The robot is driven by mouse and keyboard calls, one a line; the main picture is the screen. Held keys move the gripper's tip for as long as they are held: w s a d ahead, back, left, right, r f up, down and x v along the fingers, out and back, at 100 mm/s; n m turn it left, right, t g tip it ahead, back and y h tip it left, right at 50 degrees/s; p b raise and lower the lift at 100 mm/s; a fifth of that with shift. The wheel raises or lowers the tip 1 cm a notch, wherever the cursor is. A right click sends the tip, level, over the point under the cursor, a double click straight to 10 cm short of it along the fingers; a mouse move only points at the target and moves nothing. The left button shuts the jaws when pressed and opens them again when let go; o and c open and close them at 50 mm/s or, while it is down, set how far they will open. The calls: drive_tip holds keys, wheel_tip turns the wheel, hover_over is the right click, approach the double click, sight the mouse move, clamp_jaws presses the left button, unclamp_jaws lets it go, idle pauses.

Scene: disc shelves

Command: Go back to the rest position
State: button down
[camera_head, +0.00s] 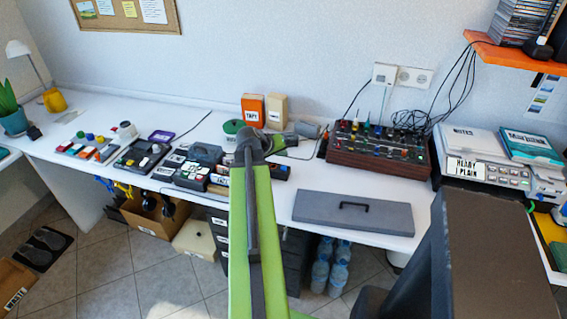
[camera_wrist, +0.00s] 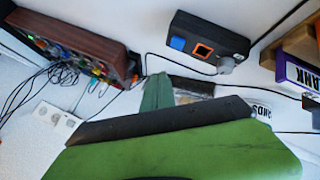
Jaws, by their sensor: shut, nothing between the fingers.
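My green arm rises from the bottom middle of the head view and bends over the white desk (camera_head: 215,215). Past the bend, its far end reaches toward the wall, left of the brown synthesizer (camera_head: 375,150). My gripper (camera_wrist: 160,92) shows in the wrist view as green and black parts across the lower half. It is shut and empty. Its tips are hard to make out in the head view, where the bend partly covers them.
Small devices (camera_head: 145,157) line the desk to the left; orange and cream boxes (camera_head: 252,108) stand at the wall. A grey lid (camera_head: 353,213) lies front right. An orange shelf (camera_head: 510,52) overhangs the right. A dark box (camera_wrist: 210,42) and cables lie near my gripper.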

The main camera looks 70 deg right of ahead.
wheel_tip(320, 180, up, 2)
drive_tip(key=shift+r+p, duration=0.1)
drive_tip(key=shift+p, duration=0.5)
drive_tip(key=w+a+r+n+t+p, duration=0.1)
drive_tip(key=w+a+n+t, duration=0.15)
drive_tip(key=w+a, duration=1.05)
drive_tip(key=w+a+r+n+t+p, duration=0.1)
drive_tip(key=w+a+n+t+p, duration=0.15)
drive_tip(key=w+a, duration=1)
drive_tip(key=w+a+f+n+t+y, duration=0.1)
drive_tip(key=w+a+f+n+y, duration=0.2)
drive_tip(key=w+a, duration=1.15)
drive_tip(key=s+a+n+g+y+p, duration=0.1)
drive_tip(key=s+a+n+y+p, duration=0.2)
drive_tip(key=a, duration=1.8)
drive_tip(key=s+a+f+n+g+y+b, duration=0.1)
drive_tip(key=s+a+g+y, duration=0.1)
drive_tip(key=s+a, duration=0.3)
drive_tip(key=shift+s+a+g+y, duration=0.3)
drive_tip(key=shift+s+y, duration=0.1)
drive_tip(key=shift+s, duration=0.1)
